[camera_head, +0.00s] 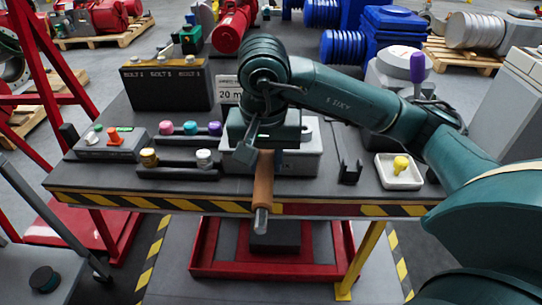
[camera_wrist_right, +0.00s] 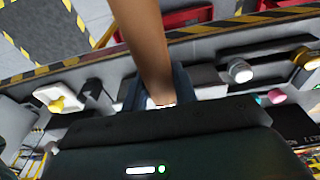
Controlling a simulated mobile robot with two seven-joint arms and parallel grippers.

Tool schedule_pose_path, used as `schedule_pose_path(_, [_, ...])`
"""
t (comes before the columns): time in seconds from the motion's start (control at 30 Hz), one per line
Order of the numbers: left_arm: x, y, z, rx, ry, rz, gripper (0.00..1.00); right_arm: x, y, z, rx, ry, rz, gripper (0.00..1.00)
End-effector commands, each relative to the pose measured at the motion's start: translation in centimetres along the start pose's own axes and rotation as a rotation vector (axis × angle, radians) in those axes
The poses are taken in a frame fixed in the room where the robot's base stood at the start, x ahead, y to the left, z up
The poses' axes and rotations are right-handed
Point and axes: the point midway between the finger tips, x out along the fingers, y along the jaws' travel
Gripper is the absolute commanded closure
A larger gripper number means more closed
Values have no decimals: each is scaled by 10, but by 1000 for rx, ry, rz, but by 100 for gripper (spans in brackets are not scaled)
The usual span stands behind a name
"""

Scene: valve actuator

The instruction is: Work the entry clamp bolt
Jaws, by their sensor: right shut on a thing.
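My right gripper (camera_head: 257,153) is shut on a brown-handled tool (camera_head: 263,182), which hangs tilted slightly over the table's front edge with its silver tip downward. In the right wrist view the handle (camera_wrist_right: 146,45) rises from between the jaws (camera_wrist_right: 160,97). Behind the gripper is a grey metal block (camera_head: 298,160), partly hidden by my wrist. I cannot make out the entry clamp bolt; it may be hidden behind my gripper and arm. A dark box (camera_head: 165,88) labelled with bolt names stands at the back left. My left gripper is not in view.
Pink, teal and purple knobs (camera_head: 190,128) stand left of the gripper, with yellow and white caps (camera_head: 204,158) in front. A control box (camera_head: 108,143) with an orange button is further left. A white tray (camera_head: 398,176) with a yellow piece and a purple-handled lever (camera_head: 417,68) are right.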

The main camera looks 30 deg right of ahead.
Motion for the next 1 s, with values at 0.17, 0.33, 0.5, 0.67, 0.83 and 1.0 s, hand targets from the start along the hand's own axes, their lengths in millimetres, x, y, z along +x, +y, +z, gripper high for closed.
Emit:
schedule_pose_path(0.17, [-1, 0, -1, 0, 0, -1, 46, -1, -4, 0, 31, 4, 2, 100])
schedule_pose_path(0.33, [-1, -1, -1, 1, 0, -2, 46, -1, -5, 0, 36, 4, 2, 100])
schedule_pose_path(0.5, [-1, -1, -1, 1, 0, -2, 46, -1, -5, 0, 36, 3, 2, 100])
schedule_pose_path(0.67, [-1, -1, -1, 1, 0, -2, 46, -1, -5, -1, 41, 3, 4, 100])
schedule_pose_path(0.83, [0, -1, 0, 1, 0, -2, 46, -1, -6, 0, 36, 4, 2, 100])
schedule_pose_path(1.0, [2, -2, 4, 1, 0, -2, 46, 0, -6, -1, 23, 5, -1, 100])
